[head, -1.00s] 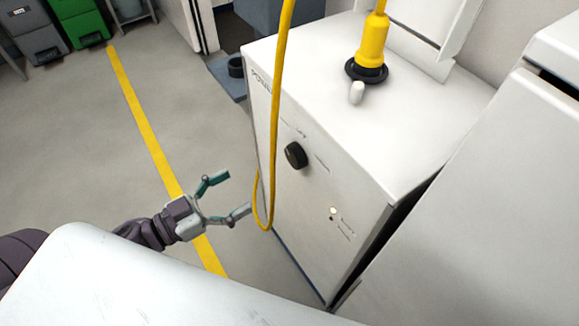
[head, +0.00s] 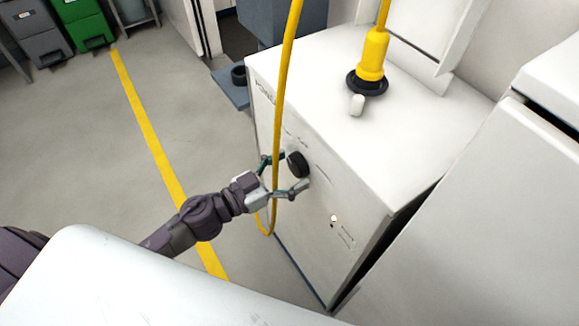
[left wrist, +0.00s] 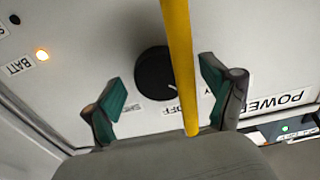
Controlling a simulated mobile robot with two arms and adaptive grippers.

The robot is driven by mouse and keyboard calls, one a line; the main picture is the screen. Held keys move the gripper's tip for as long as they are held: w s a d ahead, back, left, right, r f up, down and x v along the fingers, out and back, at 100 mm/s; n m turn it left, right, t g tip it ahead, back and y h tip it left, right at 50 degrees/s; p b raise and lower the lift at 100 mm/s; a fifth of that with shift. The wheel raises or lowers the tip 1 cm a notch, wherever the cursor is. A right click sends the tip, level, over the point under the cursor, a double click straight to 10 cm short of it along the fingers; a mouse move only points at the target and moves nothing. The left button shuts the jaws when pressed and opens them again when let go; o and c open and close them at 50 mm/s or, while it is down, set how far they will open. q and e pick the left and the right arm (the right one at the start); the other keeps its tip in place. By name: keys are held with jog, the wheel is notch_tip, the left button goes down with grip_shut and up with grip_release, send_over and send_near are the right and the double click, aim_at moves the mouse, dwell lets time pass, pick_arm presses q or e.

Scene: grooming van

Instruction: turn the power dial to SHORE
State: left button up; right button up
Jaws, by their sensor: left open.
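The power dial (head: 298,164) is a round black knob on the front of the white cabinet. It also shows in the left wrist view (left wrist: 152,72), with a small white mark on its face toward the partly hidden OFF label (left wrist: 181,104). Another label (left wrist: 134,107), partly hidden and hard to read, is beside it. My left gripper (head: 292,172) is open at the dial, one finger on each side; I cannot tell if they touch it. In the left wrist view the open fingers (left wrist: 163,95) show dial and cable between them. My right gripper is not in view.
A yellow cable (head: 283,90) hangs in front of the cabinet (head: 400,140) and crosses my left gripper and part of the dial. A yellow plug (head: 374,55) stands on the cabinet top. An amber lamp glows beside the BATT label (left wrist: 19,66). Open floor lies left.

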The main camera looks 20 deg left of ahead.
pick_arm(q)
jog(key=c, duration=1.2)
